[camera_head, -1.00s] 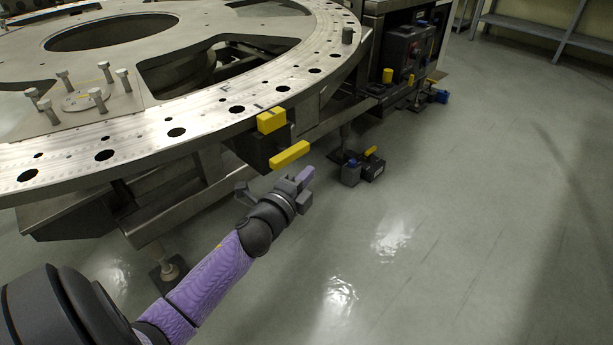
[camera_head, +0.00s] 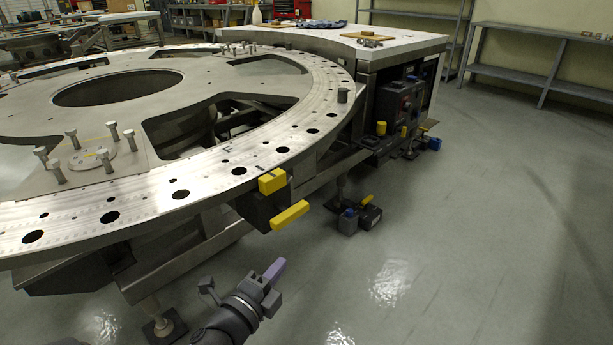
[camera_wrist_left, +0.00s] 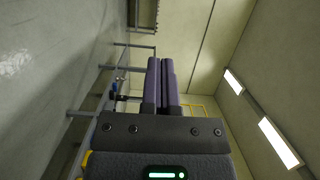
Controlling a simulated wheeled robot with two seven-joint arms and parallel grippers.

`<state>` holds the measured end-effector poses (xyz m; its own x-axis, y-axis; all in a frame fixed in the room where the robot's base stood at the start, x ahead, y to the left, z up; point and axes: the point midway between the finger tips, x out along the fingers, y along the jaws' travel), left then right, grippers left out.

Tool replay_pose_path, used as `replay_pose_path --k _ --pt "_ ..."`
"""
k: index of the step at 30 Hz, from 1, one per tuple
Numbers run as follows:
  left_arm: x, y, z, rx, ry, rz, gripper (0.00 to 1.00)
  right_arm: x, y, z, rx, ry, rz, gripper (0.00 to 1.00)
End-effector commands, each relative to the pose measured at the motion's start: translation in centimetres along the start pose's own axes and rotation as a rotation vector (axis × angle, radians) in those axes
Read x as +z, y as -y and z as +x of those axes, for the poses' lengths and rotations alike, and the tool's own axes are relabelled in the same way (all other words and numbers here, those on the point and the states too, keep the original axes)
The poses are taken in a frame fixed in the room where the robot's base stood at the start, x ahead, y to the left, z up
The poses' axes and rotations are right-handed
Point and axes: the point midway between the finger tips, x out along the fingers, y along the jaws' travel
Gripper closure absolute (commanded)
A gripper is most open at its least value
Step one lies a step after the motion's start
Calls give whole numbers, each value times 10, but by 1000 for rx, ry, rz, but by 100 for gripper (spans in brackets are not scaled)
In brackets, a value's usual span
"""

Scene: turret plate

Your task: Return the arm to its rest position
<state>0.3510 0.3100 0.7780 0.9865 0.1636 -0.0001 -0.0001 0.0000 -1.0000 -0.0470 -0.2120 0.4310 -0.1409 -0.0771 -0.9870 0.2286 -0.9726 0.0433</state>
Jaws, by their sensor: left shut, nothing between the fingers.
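My left gripper (camera_head: 273,272) shows at the lower middle of the head view, in front of the turret plate and apart from it, over the bare floor. Its purple fingers are together and hold nothing. In the left wrist view, the two fingers (camera_wrist_left: 161,82) lie side by side, pointing at a pale wall. My right gripper is not in view.
The round metal turret plate (camera_head: 215,82) with bolts fills the left. A yellow-handled block (camera_head: 290,214) juts from its edge near my gripper. A dark box (camera_head: 370,217) lies on the floor. The floor (camera_head: 480,230) to the right is clear.

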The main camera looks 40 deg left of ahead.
Motion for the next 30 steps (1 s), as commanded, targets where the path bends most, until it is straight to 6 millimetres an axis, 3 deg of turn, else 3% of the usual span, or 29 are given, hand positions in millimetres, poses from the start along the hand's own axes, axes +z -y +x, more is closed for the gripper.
replay_pose_path --k 3,5,8,9,11,12,14,15,18,21,24,30 --pt "0 -3 0 13 2 -14 100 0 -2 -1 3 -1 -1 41" --pt "-1 -21 -4 75 14 -76 100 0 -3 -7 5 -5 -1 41" --pt "-8 -88 -30 312 82 -305 100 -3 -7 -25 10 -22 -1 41" --pt "-15 -122 -52 438 132 -416 100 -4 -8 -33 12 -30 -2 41" --pt "-24 -170 -94 630 228 -562 100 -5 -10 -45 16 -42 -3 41" --pt "-30 -197 -127 752 304 -642 100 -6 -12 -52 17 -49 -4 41" --pt "-37 -229 -182 921 431 -736 100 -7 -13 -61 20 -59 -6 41" --pt "-40 -243 -219 1021 519 -778 100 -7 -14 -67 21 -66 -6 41" --pt "-41 -262 -301 1209 732 -833 100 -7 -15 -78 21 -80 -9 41" --pt "-37 -265 -356 1314 888 -840 100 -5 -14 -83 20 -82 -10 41" --pt "-34 -264 -382 1358 966 -836 100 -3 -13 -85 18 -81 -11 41" --pt "-34 -265 -387 1364 979 -835 100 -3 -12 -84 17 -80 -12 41"
